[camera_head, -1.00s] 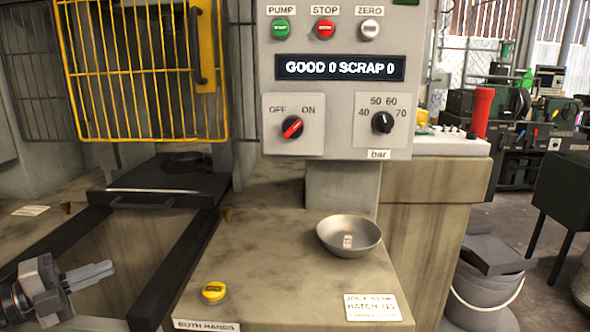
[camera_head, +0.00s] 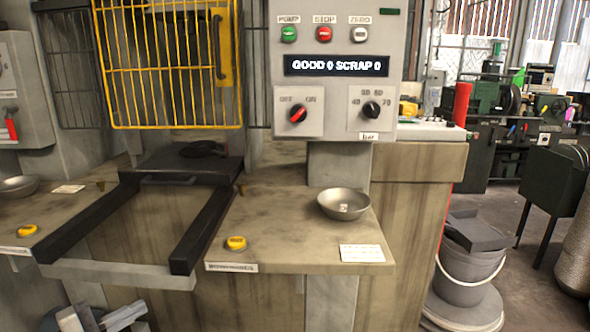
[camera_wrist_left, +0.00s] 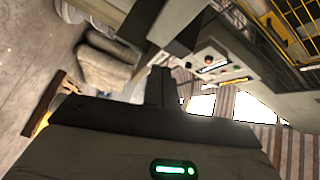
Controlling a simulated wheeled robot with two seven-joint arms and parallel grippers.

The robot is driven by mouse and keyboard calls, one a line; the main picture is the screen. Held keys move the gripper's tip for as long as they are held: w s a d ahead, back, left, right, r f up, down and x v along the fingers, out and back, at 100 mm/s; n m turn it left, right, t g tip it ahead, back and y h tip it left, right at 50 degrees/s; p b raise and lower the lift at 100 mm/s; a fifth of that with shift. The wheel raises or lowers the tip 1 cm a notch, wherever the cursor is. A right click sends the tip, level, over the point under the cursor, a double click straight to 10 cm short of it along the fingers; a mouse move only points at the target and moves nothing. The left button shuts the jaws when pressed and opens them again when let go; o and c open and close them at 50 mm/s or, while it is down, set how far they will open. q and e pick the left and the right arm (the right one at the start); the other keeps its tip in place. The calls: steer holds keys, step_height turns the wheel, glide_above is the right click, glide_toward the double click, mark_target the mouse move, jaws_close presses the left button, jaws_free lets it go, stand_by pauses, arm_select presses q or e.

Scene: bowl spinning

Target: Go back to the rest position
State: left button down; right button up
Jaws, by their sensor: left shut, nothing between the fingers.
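My left gripper (camera_head: 112,318) shows at the bottom left of the head view, low in front of the machine and partly cut off by the frame edge. Its grey fingers are together with nothing between them. It is apart from the bench and the machine. In the left wrist view the gripper's dark body fills the lower part, and the picture is tilted. My right gripper is in neither view.
A control panel (camera_head: 335,108) stands above a worktop with a metal bowl (camera_head: 344,204) and a yellow button (camera_head: 236,243). A yellow cage guard (camera_head: 168,65) hangs over dark rails (camera_head: 208,228). A grey bucket (camera_head: 470,270) stands on the floor at right.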

arm_select(q)
steer(key=s+d+f+n+g+y, duration=0.2)
steer(key=s+d+f+n+y, duration=0.1)
steer(key=s+d+f+n, duration=0.3)
steer(key=s+d+f+n+g+y+p, duration=0.1)
steer(key=s+d+f+n+g+y, duration=0.1)
steer(key=s+d+f+n+y, duration=0.2)
steer(key=s+d+f+n, duration=0.3)
steer(key=s+d+n, duration=0.4)
steer(key=d+n, duration=0.2)
steer(key=shift+s+d, duration=0.2)
steer(key=shift+d, duration=0.4)
